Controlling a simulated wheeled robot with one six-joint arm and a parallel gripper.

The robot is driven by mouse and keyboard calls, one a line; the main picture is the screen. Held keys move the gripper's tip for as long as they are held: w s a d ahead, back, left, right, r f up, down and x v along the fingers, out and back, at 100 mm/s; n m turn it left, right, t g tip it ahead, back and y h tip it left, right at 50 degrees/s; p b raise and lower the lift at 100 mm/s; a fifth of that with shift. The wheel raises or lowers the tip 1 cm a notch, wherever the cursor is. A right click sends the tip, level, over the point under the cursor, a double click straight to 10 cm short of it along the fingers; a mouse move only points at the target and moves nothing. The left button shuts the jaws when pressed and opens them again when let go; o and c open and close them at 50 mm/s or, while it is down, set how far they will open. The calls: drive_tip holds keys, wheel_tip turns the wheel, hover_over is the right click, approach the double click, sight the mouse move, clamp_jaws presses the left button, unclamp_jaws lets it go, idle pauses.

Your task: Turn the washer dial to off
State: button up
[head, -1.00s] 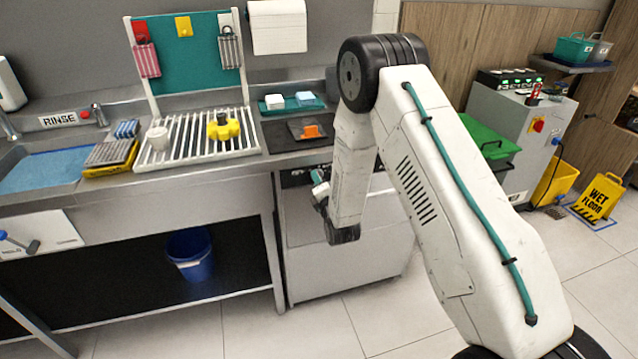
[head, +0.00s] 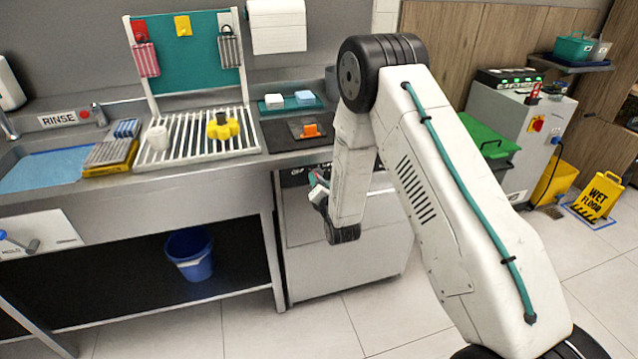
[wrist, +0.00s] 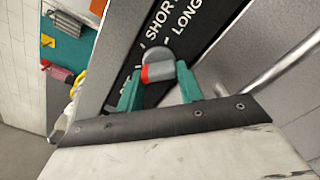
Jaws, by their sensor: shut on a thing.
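The washer (head: 345,262) is the grey under-counter machine in the middle of the head view. Its black control panel shows in the wrist view with white lettering (wrist: 180,22) reading SHORT and LONG; another label at lower left is mostly hidden. The dial (wrist: 157,56) is a grey knob with a red band on the panel. My gripper (wrist: 158,85) has its teal fingers on both sides of the dial and is shut on it. The dial's exact setting is hard to read. In the head view my gripper (head: 318,190) is at the washer's upper front, partly hidden by my arm.
A steel counter above the washer carries a slatted rack (head: 180,145) and an orange block (head: 310,130). A curved metal bar (wrist: 275,62) shows right of the panel in the wrist view. A blue bucket (head: 189,254) stands left. Floor before the washer is clear.

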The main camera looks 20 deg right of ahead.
drive_tip(key=o, duration=1)
drive_tip(key=shift+a, duration=0.1)
drive_tip(key=s, duration=0.7)
drive_tip(key=shift+s, duration=0.4)
